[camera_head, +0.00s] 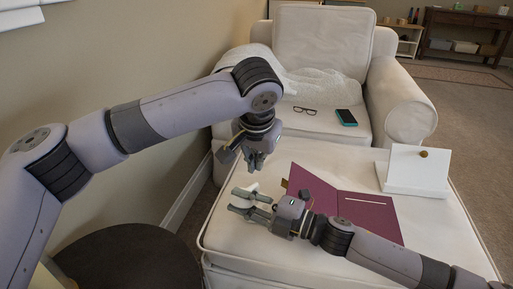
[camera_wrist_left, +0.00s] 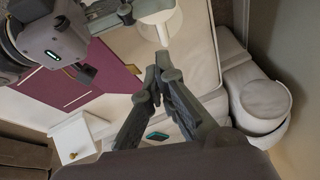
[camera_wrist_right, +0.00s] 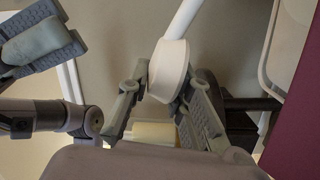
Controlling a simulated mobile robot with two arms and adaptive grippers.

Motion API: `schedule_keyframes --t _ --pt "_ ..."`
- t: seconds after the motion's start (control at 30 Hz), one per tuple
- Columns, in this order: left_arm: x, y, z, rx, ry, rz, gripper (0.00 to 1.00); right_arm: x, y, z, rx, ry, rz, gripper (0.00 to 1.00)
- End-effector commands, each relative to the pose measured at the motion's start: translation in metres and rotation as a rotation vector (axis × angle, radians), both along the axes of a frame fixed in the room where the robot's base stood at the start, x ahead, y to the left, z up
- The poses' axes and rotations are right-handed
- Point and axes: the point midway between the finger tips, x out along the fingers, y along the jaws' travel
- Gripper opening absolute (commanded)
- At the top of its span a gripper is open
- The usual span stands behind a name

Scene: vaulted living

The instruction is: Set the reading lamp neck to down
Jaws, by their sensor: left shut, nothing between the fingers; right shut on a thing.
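The reading lamp shows only in part, mostly hidden behind my grippers. In the head view a small white piece of the lamp (camera_head: 247,189) lies at my right gripper (camera_head: 240,202), over the left edge of the ottoman. In the right wrist view my right gripper (camera_wrist_right: 165,88) is shut on the lamp's round white part (camera_wrist_right: 168,70), with a white neck (camera_wrist_right: 184,18) rising from it. The left wrist view shows a white lamp part (camera_wrist_left: 161,22) just beyond my left gripper (camera_wrist_left: 156,80). My left gripper is shut and empty, above the right one (camera_head: 257,162).
The ottoman (camera_head: 225,235) carries an open maroon folder (camera_head: 370,212) and a white stand (camera_head: 418,168) with a knob. Glasses (camera_head: 304,111) and a phone (camera_head: 346,117) lie on the armchair (camera_head: 325,40). A dark round top (camera_head: 130,262) is at lower left.

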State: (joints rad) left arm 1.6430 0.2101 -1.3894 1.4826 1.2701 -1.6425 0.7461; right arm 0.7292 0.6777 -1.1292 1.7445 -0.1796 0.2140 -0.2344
Motion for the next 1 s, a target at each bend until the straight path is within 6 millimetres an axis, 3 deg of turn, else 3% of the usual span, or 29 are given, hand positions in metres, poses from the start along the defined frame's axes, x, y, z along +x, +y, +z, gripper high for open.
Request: schedule_keyframes --t 0.1,0.3,0.77,1.0 --pt "0.002 0.004 -0.021 0.002 0.0 0.001 0.0 0.0 0.0 0.003 0.002 -0.007 0.002 0.0" --pt "-0.006 0.011 -0.041 -0.001 -0.001 0.002 0.0 0.0 0.0 0.003 0.002 -0.007 0.002 0.0" --pt "-0.008 0.013 -0.047 -0.001 -0.001 0.002 0.0 0.0 0.0 0.003 0.002 -0.007 0.002 0.0" --pt "-0.016 0.018 -0.059 0.0 0.004 0.001 0.0 0.001 0.0 0.004 0.002 -0.008 0.0 0.0"
